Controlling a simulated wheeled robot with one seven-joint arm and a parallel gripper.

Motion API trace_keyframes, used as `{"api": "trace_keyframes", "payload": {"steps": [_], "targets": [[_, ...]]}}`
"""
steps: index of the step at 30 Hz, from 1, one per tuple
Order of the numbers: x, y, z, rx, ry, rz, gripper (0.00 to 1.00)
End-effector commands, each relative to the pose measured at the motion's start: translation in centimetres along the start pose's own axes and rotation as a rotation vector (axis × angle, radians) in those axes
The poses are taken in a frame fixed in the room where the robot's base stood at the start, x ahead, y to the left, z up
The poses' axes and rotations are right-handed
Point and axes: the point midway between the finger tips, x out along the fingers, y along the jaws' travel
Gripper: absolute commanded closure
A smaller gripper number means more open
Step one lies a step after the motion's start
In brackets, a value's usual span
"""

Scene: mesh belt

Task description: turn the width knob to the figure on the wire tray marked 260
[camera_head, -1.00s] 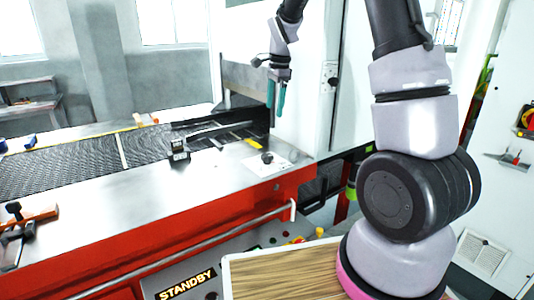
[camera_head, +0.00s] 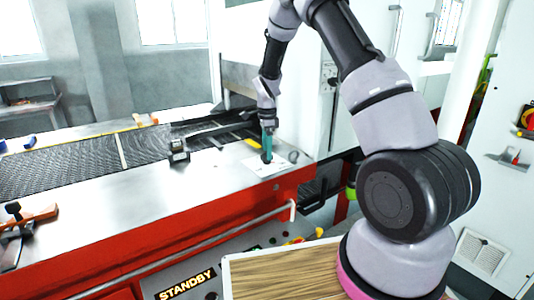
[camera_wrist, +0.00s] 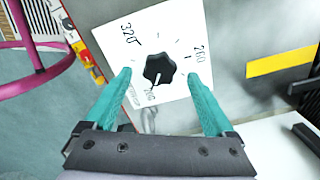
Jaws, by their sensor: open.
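The width knob (camera_wrist: 160,70) is black and ribbed, in the middle of a white dial plate (camera_wrist: 178,29) in the wrist view. Its pale pointer mark faces the bottom of the picture, near a small figure partly legible there. The plate reads 320 at upper left and 260 at right. My gripper (camera_wrist: 158,78) has its two teal fingers open, one on each side of the knob, with gaps visible. In the head view my gripper (camera_head: 267,150) is down at the plate (camera_head: 270,166) and largely hides the knob. I cannot make out a tray marked 260.
The dark mesh belt (camera_head: 62,169) runs left of the plate, with a small black device (camera_head: 179,151) at its edge. The steel top (camera_head: 120,205) in front is mostly clear. The machine housing (camera_head: 300,75) rises behind.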

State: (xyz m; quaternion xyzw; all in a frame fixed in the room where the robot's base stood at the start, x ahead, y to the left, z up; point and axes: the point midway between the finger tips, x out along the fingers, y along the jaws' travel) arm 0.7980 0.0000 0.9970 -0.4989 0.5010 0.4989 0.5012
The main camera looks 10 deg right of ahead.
Motion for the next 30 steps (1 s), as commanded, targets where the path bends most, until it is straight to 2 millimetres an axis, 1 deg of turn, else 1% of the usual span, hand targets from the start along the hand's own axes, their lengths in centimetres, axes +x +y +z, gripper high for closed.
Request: {"api": "trace_keyframes", "payload": {"steps": [1, 5, 14, 17, 18, 20, 21, 30], "targets": [[0.6, 0.0, -0.1, 0.001, 0.000, 0.001, 0.11], [1.5, 0.0, 0.0, 0.001, 0.000, 0.000, 0.11], [1.7, 0.0, 0.0, 0.000, 0.000, -0.001, 0.11], [1.7, 0.0, 0.0, 0.000, 0.000, -0.001, 0.46], [1.7, 0.0, 0.0, 0.000, 0.000, -0.001, 0.61], [1.6, 0.0, 0.0, 0.000, 0.000, -0.001, 0.84], [1.6, 0.0, 0.0, 0.000, 0.000, -0.001, 0.97], [1.6, 0.0, 0.0, -0.036, 0.000, -0.001, 0.97]]}}
